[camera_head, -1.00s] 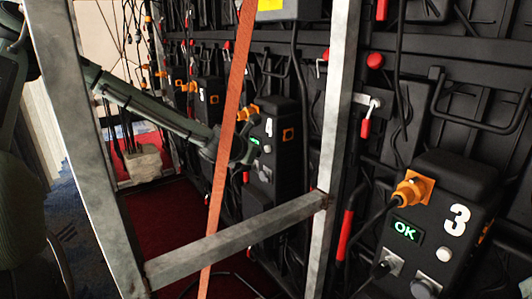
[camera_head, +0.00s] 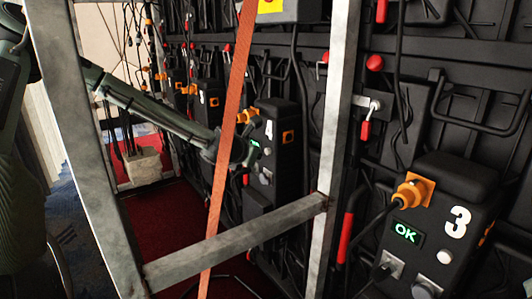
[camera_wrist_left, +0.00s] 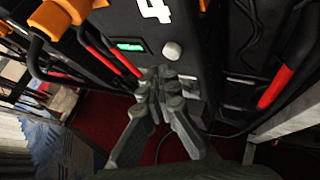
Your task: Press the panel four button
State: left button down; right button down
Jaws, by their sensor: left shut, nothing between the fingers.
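The panel four unit (camera_head: 285,130) is a black box marked with a white 4, left of centre in the head view. Its pale round button (camera_head: 267,150) sits beside a small green-lit display (camera_head: 255,143). In the left wrist view the button (camera_wrist_left: 172,50) is just above my fingertips, right of the display (camera_wrist_left: 130,45). My left gripper (camera_head: 246,155) is in front of the unit, partly behind an orange strap. In the wrist view the gripper (camera_wrist_left: 160,72) is shut and empty, its tips just below the button. Contact with the unit cannot be told. My right gripper is not in view.
A grey metal frame (camera_head: 235,240) and the orange strap (camera_head: 222,170) stand in front of the wall. The panel three unit (camera_head: 460,190), showing OK, is at right. Cables and red handles surround the units. Red carpet (camera_head: 180,215) lies below.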

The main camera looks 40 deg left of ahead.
pick_arm(q)
jog(key=shift+w, duration=0.15)
dwell(0.5)
jog(key=shift+w+d, duration=0.1)
jog(key=shift+w, duration=0.2)
jog(key=shift+w+d+b, duration=0.1)
jog(key=shift+w+b, duration=0.2)
jog(key=shift+b, duration=0.2)
dwell(0.4)
jog(key=shift+w, duration=0.2)
jog(key=shift+s+d, duration=0.1)
jog(key=shift+s, duration=0.15)
dwell(0.5)
jog(key=shift+s, duration=0.45)
